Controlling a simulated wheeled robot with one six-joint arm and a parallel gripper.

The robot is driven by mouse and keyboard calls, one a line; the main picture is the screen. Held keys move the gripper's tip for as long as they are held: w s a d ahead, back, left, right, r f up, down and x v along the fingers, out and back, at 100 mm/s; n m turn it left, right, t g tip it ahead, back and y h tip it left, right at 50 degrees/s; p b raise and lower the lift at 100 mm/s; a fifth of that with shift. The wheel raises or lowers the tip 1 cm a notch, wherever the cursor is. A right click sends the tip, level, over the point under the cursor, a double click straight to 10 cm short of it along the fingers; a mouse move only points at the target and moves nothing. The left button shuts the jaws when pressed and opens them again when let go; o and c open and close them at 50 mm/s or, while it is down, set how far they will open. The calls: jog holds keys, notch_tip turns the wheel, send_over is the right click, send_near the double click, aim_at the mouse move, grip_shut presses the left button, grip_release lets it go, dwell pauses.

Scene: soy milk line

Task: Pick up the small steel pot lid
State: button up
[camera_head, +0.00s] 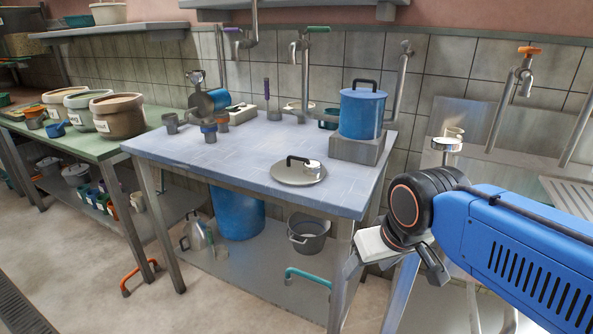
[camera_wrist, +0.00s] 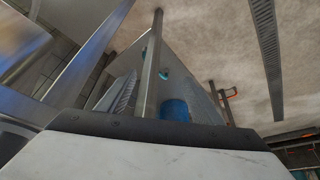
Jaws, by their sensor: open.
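A round grey steel lid (camera_head: 298,174) with a black loop handle lies flat on the blue-topped table, near its front right part, in the head view. A small shiny metal piece sits at its right side. My gripper (camera_head: 384,258) is in front of the table's right end, right of the lid and apart from it. It is open and nothing shows in it; its fingertips are hard to make out. In the wrist view, a white block with a dark edge fills the bottom, and the lid does not show.
A blue pot (camera_head: 362,112) stands on a grey block (camera_head: 360,147) behind the lid. Cups and a blue-and-steel vessel stand at the table's back left. Tubs (camera_head: 117,116) stand on the green table. A blue drum (camera_head: 237,212) and grey bucket (camera_head: 308,233) are below. The tabletop's middle is clear.

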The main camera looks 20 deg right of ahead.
jog(key=w+r+m+g, duration=0.2)
jog(key=w+r+m, duration=0.6)
jog(key=w+r, duration=0.7)
jog(key=m+g, duration=0.3)
jog(key=m, duration=0.6)
send_near(313, 163)
jog(key=f, duration=0.8)
jog(key=shift+s+f, duration=0.2)
jog(key=shift+f, duration=0.15)
jog(key=c, duration=1.2)
jog(key=shift+r, duration=0.15)
